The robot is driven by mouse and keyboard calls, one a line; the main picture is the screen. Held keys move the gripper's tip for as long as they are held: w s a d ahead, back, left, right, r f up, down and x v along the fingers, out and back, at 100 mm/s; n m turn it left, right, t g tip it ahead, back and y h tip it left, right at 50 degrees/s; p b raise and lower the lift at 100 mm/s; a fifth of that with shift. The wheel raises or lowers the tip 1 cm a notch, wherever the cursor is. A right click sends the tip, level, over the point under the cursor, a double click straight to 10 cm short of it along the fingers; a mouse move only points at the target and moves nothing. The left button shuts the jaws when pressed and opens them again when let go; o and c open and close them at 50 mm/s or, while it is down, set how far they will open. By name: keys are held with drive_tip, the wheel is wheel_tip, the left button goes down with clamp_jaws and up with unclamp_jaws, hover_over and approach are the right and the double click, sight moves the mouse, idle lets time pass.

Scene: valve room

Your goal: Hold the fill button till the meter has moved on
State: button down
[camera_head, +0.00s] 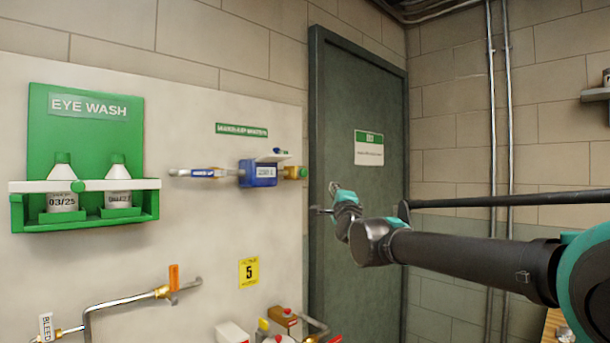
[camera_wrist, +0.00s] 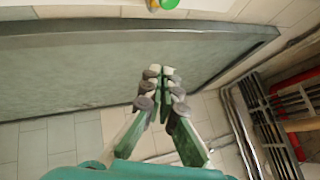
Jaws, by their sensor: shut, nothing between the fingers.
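A blue box-shaped unit (camera_head: 258,173) with a white label is set in a pipe on the pale panel, under a green sign; it looks like the meter, but its reading is too small to tell. A brass fitting (camera_head: 290,173) with a green end (camera_head: 303,172), perhaps the fill button, sits at its right. A round green part (camera_wrist: 168,3) with yellow beside it shows at the top edge of the wrist view. My gripper (camera_head: 334,187) is in front of the door, right of and slightly below the green end, apart from it. Its fingers (camera_wrist: 160,72) are shut and empty.
A grey-green door (camera_head: 345,90) stands behind my gripper. An eye-wash station (camera_head: 85,150) hangs at the left. A pipe with an orange handle (camera_head: 174,278) runs low on the panel. Boxes and fittings (camera_head: 285,318) crowd the bottom middle.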

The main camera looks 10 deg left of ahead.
sight(307, 171)
drive_tip(key=r, duration=0.1)
drive_tip(key=r+m+t, duration=0.1)
drive_tip(key=r, duration=0.1)
drive_tip(key=r+m, duration=0.1)
drive_tip(key=shift+s+a+r+h, duration=0.1)
drive_tip(key=shift+a+r+h, duration=0.2)
drive_tip(key=shift+h, duration=0.1)
drive_tip(key=w+a, duration=0.5)
drive_tip(key=a, duration=0.2)
drive_tip(key=shift+w, duration=0.2)
drive_tip(key=shift+w+f, duration=0.1)
idle(1.3)
drive_tip(key=shift+w+a, duration=0.2)
drive_tip(key=shift+a, duration=0.1)
drive_tip(key=shift+w+a, duration=0.3)
drive_tip(key=shift+a, duration=0.15)
idle(0.9)
idle(0.8)
drive_tip(key=shift+s+d, duration=0.6)
drive_tip(key=shift+d, duration=0.2)
